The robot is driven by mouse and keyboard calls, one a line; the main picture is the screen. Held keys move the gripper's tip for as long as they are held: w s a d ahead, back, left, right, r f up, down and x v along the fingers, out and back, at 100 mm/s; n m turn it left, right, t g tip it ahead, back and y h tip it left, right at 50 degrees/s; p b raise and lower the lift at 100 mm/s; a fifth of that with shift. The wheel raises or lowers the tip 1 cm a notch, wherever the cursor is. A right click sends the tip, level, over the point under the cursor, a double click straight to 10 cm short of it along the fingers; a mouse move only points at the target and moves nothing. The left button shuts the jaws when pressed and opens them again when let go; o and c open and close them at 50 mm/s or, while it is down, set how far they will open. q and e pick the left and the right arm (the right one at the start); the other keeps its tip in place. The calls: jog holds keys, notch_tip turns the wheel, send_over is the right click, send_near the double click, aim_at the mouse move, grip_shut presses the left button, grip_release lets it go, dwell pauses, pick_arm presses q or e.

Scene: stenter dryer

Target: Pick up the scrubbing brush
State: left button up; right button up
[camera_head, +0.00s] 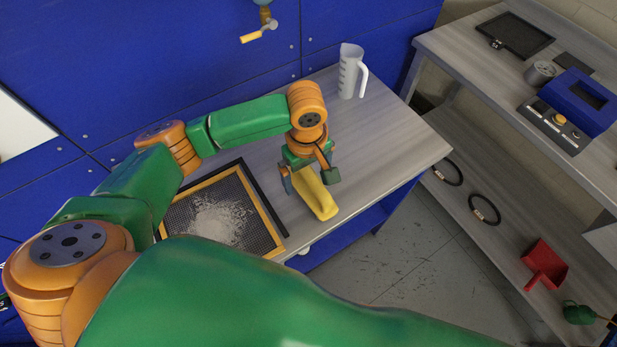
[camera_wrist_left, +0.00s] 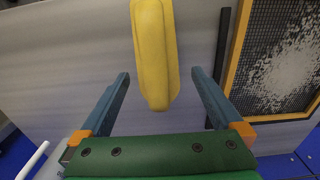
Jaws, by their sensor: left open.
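The scrubbing brush shows as a yellow elongated body (camera_head: 317,197) lying on the grey table near its front edge. Its bristles are not visible. In the left wrist view the yellow brush (camera_wrist_left: 155,55) runs from the top edge down to between the fingertips. My left gripper (camera_head: 308,185) is above the brush, pointing down, with its fingers open on either side. In the left wrist view the left gripper (camera_wrist_left: 158,85) has clear gaps between each finger and the brush. My right gripper is not in view; a large green arm link of mine crosses the bottom of the head view.
A yellow-framed mesh screen (camera_head: 270,229) with white lint lies left of the brush. A clear measuring jug (camera_head: 348,72) stands at the back of the table. A shelf unit (camera_head: 447,62) at right holds a blue box (camera_head: 570,98) and, lower, a red dustpan (camera_head: 543,262).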

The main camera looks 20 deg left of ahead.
pick_arm(q)
jog(key=f, duration=0.3)
jog(key=shift+d, duration=0.2)
jog(key=shift+w+a+f, duration=0.25)
jog(key=shift+f, duration=0.05)
jog(key=shift+s+d+r, duration=0.1)
jog(key=c, duration=1.4)
